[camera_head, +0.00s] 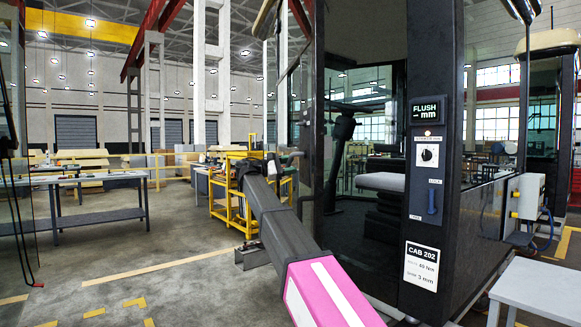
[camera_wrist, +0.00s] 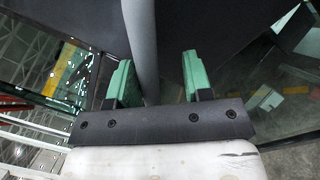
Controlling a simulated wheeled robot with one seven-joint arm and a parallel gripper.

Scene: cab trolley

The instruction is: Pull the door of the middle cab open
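The dark-framed cab labelled CAB 202 (camera_head: 421,265) stands at centre right in the head view. A tall glass panel in a dark frame (camera_head: 306,95), apparently its door, is at its left side; I cannot tell how far it stands open. My arm reaches forward to a grey handle there. My gripper (camera_head: 283,160) is small and partly hidden in the head view. In the wrist view, the green fingers of my gripper (camera_wrist: 157,80) are apart on either side of the grey upright handle bar (camera_wrist: 143,45). The bar is nearer the left finger, with a clear gap to the right finger.
A white table (camera_head: 545,290) is at the lower right. A grey workbench (camera_head: 85,210) stands at left, and a yellow trolley (camera_head: 232,195) is behind my arm. Another glass panel (camera_head: 14,170) edges the left. The floor between is mostly clear.

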